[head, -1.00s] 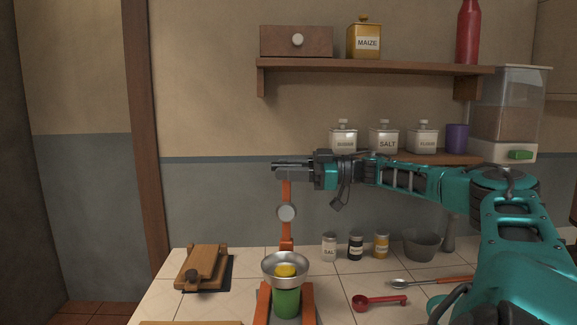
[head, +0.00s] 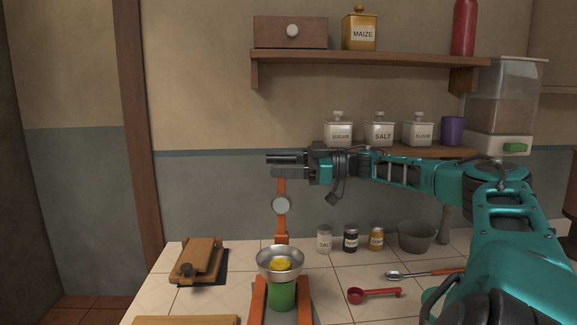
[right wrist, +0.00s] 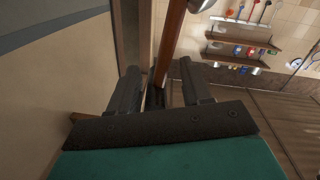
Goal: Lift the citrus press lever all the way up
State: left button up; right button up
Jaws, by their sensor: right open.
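The citrus press stands on the counter with an orange frame (head: 258,301). Its orange lever (head: 281,226) points upright, with a round grey pressing disc (head: 281,205) on it. Below are a metal bowl (head: 268,262) holding a yellow citrus piece (head: 281,264) and a green cup (head: 283,296). My right gripper (head: 270,164) is open at the top of the lever. In the right wrist view, the lever (right wrist: 172,42) rises between and beyond the spread fingers (right wrist: 160,90). Whether they touch it is unclear. My left gripper is not in view.
A wooden press-like board (head: 203,257) lies left of the citrus press. Small jars (head: 350,239), a grey bowl (head: 417,237) and a red measuring spoon (head: 373,296) are to the right. A shelf with canisters (head: 379,133) is behind my right arm.

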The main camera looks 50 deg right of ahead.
jog(key=shift+s+d+f+b, duration=0.1)
jog(key=shift+s+d+b, duration=0.2)
jog(key=shift+s+d, duration=0.1)
jog(key=b+v, duration=0.2)
jog(key=v, duration=0.9)
jog(key=shift+s, duration=0.4)
jog(key=shift+d, duration=0.15)
jog(key=shift+c, duration=0.3)
